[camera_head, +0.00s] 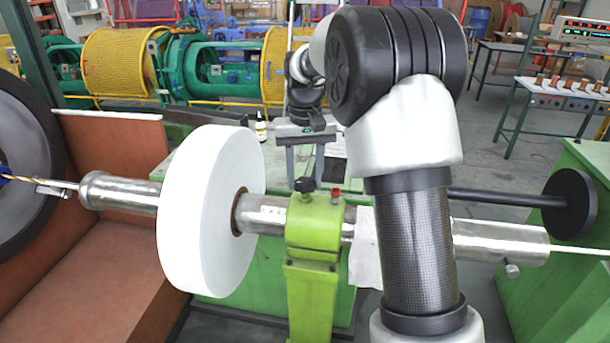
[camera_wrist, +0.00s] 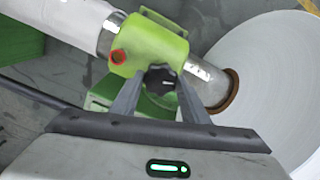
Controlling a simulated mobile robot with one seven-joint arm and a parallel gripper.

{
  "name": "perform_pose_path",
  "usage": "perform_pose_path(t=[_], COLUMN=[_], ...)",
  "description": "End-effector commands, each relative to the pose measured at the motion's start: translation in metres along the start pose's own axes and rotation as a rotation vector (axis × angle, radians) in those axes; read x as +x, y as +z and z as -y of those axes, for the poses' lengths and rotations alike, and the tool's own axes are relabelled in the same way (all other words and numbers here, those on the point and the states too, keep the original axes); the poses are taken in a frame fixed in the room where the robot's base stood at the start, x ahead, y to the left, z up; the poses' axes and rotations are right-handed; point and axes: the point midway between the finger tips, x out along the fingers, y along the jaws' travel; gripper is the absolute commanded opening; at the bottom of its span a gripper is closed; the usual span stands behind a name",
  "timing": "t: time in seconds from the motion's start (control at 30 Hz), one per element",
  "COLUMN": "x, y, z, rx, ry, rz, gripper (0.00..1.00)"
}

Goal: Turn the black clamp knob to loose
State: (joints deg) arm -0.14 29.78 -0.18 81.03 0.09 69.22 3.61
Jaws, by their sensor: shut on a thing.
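The black clamp knob (camera_head: 305,184) is a small lobed knob on top of the green clamp (camera_head: 314,225). It also shows in the wrist view (camera_wrist: 160,76), on the green clamp block (camera_wrist: 150,45). My gripper (camera_head: 306,180) points down from above. Its two fingers stand on either side of the knob, and it is shut on the knob. The fingertips (camera_wrist: 160,82) flank the knob in the wrist view. A red knob (camera_head: 336,193) sits beside it on the same clamp, also in the wrist view (camera_wrist: 118,57). The exact finger contact is too small to see.
The clamp surrounds a steel tube (camera_head: 265,214). A large white disc (camera_head: 205,210) sits on the tube to the left. A black round plate (camera_head: 570,204) stands at the right. My arm hides part of the tube.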

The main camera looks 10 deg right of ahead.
Motion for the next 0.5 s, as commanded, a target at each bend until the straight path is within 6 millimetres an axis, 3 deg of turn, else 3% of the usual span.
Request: perform_pose_path(t=[0.5], x=[-0.0013], y=[-0.0009], z=[0.0000], rx=[-0.488], ry=[-0.001], rz=[-0.004], gripper=[0.19])
